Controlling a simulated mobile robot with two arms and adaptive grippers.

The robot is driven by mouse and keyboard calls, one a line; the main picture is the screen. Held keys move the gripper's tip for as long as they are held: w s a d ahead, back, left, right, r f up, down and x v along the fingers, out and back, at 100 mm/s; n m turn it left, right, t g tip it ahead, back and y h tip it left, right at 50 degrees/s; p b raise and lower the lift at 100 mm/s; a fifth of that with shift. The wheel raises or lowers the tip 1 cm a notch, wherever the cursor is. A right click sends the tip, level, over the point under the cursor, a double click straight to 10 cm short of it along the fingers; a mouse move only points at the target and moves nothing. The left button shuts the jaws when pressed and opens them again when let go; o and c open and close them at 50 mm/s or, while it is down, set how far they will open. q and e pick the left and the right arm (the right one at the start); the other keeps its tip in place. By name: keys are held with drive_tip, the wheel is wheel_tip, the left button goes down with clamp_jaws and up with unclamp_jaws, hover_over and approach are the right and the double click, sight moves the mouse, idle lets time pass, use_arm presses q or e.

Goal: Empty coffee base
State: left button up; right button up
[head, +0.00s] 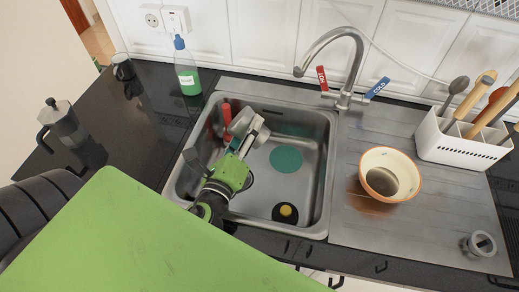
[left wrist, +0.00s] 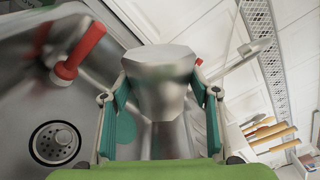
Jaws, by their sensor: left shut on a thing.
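The coffee base (head: 247,122) is a faceted silver metal piece. My left gripper (head: 241,137) is shut on it and holds it over the left part of the sink (head: 327,150). In the left wrist view the base (left wrist: 160,72) sits between both teal fingers (left wrist: 161,98), its wider end away from the palm. Its tilt and what is inside it cannot be told. The moka pot's upper part (head: 66,124), with a black handle, stands on the dark counter at left. A small round metal part (head: 480,244) lies on the drainboard. My right gripper is not in view.
The faucet (head: 347,70) rises behind the sink. A red-handled item (head: 227,114), a teal disc (head: 286,159) and a yellow-black item (head: 285,213) are in the basin. A bowl (head: 412,178) and white utensil holder (head: 445,148) are right. A bottle (head: 187,75) and glass (head: 123,70) stand back left.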

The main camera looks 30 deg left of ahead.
use_arm(q)
drive_tip(key=shift+w+d+r+m, duration=0.1)
drive_tip(key=shift+d+m, duration=0.3)
drive_tip(key=shift+m, duration=0.35)
drive_tip(key=shift+s+d+r+m, duration=0.1)
drive_tip(key=shift+d+m, duration=0.25)
drive_tip(key=shift+m, duration=0.35)
drive_tip(key=shift+w+d+m, duration=0.1)
drive_tip(key=shift+d+m, duration=0.3)
drive_tip(key=shift+m, duration=0.35)
idle(1.5)
